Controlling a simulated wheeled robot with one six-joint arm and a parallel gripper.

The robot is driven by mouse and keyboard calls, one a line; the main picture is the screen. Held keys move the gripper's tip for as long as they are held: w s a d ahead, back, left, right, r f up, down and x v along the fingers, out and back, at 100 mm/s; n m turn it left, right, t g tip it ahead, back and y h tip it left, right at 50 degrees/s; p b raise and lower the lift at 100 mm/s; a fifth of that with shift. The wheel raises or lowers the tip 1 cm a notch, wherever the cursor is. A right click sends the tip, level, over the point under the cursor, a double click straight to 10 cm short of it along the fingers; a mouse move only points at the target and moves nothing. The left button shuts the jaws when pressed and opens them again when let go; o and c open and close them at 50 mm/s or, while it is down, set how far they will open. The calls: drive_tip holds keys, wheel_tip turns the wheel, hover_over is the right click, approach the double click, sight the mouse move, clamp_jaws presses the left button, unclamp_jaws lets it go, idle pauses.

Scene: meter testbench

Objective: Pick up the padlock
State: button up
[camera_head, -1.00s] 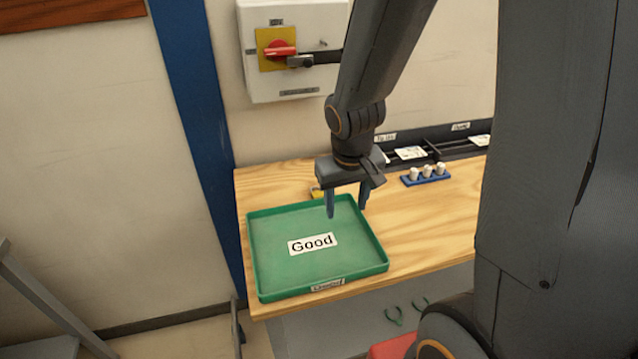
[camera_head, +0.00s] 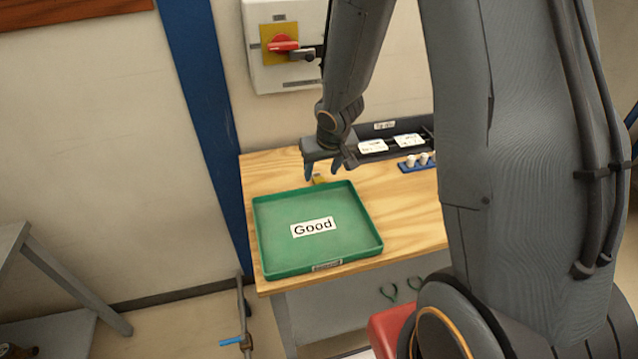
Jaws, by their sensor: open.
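A small yellow thing, which looks like the padlock (camera_head: 319,180), is on the wooden bench top just behind the back rim of the green tray. It is tiny here and its shackle cannot be made out. My gripper (camera_head: 322,174) points down around or just above it, with its two fingers apart. The yellow thing shows between the fingertips. I cannot tell how high the fingertips are above the bench or whether they touch it.
The empty green tray (camera_head: 275,252) labelled "Good" fills the bench's left front. A blue holder (camera_head: 419,166) with white pegs and a dark rack (camera_head: 385,139) with cards stand right. A switch box (camera_head: 287,75) hangs on the wall behind. Bare wood (camera_head: 400,215) lies right of the tray.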

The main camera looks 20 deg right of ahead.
sight(320, 179)
drive_tip(key=b+x, duration=0.3)
drive_tip(key=x, duration=0.1)
drive_tip(key=shift+w+d+f, duration=0.2)
drive_tip(key=shift+w+f, duration=0.1)
drive_tip(key=shift+c, duration=0.3)
clamp_jaws()
drive_tip(key=shift+s+r+p, duration=0.1)
drive_tip(key=shift+r+p, duration=0.15)
drive_tip(key=shift+p, duration=0.05)
